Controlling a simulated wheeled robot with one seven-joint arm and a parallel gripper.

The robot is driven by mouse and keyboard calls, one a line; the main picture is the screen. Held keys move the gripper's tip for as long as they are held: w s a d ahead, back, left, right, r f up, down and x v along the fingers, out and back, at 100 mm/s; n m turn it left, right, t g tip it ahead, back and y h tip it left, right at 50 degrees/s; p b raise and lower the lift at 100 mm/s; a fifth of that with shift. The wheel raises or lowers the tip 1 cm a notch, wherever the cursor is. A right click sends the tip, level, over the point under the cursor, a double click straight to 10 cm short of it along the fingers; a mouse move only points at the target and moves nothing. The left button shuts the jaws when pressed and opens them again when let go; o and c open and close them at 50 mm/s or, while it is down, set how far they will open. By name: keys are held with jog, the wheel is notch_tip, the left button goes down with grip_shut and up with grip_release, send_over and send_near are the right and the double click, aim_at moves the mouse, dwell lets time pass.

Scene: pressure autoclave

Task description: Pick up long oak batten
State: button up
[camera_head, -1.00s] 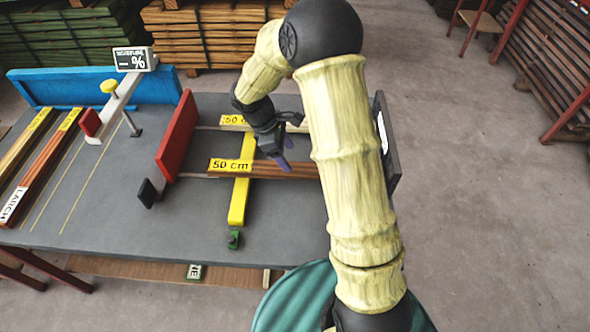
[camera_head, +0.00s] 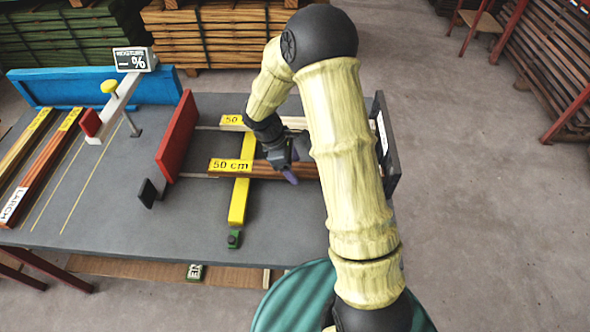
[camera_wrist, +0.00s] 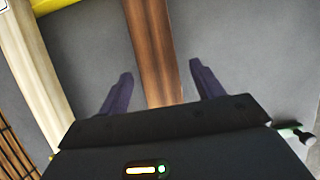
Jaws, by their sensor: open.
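A brown batten labelled "50 cm" (camera_head: 260,167) lies across the yellow bar on the grey table in the head view. No oak marking is readable on it. My gripper (camera_head: 289,177) is above its right part. In the wrist view the brown batten (camera_wrist: 152,45) runs between the spread, empty fingers of my gripper (camera_wrist: 161,72). I cannot tell how high the fingers are above it. A pale batten, also with a yellow label (camera_head: 232,120), lies behind and parallel; the pale batten (camera_wrist: 35,65) is at left in the wrist view. My arm hides the right ends of both.
A red plate (camera_head: 177,138) stands at the battens' left end and a dark plate (camera_head: 387,145) at the right. The yellow bar (camera_head: 238,205) crosses beneath. More battens, one labelled LARCH (camera_head: 40,165), lie at the table's left.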

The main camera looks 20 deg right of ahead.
jog(key=c, duration=1.4)
notch_tip(320, 180, up, 18)
jog(key=shift+p, duration=0.3)
